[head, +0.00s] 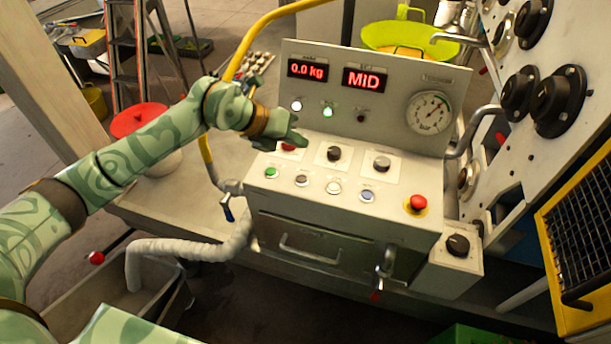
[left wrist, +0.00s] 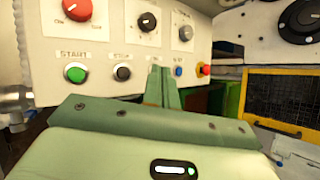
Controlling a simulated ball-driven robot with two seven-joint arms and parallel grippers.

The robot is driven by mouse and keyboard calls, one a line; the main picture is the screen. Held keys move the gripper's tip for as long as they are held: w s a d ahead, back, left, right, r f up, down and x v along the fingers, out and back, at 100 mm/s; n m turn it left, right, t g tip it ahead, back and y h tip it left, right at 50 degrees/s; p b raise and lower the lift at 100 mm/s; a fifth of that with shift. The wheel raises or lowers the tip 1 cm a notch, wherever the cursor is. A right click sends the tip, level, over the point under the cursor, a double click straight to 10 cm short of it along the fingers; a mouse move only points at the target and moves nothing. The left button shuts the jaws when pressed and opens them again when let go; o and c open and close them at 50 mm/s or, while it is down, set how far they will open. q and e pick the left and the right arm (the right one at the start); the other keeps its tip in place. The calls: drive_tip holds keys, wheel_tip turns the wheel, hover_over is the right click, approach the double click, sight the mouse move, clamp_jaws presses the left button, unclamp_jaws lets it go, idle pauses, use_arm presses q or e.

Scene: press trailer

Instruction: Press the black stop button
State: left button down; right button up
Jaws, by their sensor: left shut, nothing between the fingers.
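The black stop button (head: 301,180) sits in the lower row of the control panel, just right of the green start button (head: 270,173). In the left wrist view the stop button (left wrist: 122,73) shows under a partly blurred label, beside the green start button (left wrist: 75,72). My left gripper (head: 298,141) is shut and empty, above the panel's upper knob row and apart from the stop button in the head view. In the left wrist view its closed fingers (left wrist: 162,75) appear right of the stop button, covering part of the row. My right gripper is not in view.
The lower row also has a white button (head: 333,188) and a blue button (head: 367,195). A red mushroom button (head: 417,203) stands at right. Knobs (head: 382,163) sit above. Displays read 0.0 kg and MID (head: 366,80). A yellow hose (head: 262,30) passes behind my arm.

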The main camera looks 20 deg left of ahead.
use_arm(q)
drive_tip(key=f, duration=0.1)
drive_tip(key=b, duration=0.6)
hover_over(297, 180)
wheel_tip(297, 180, down, 6)
drive_tip(key=shift+f, duration=0.25)
drive_tip(key=shift+f+b, duration=0.3)
drive_tip(key=shift+f, duration=0.4)
idle(0.4)
idle(0.6)
drive_tip(key=shift+f, duration=0.4)
drive_tip(key=shift+f, duration=0.4)
idle(0.5)
drive_tip(key=shift+r+p, duration=0.55)
drive_tip(key=shift+r, duration=0.25)
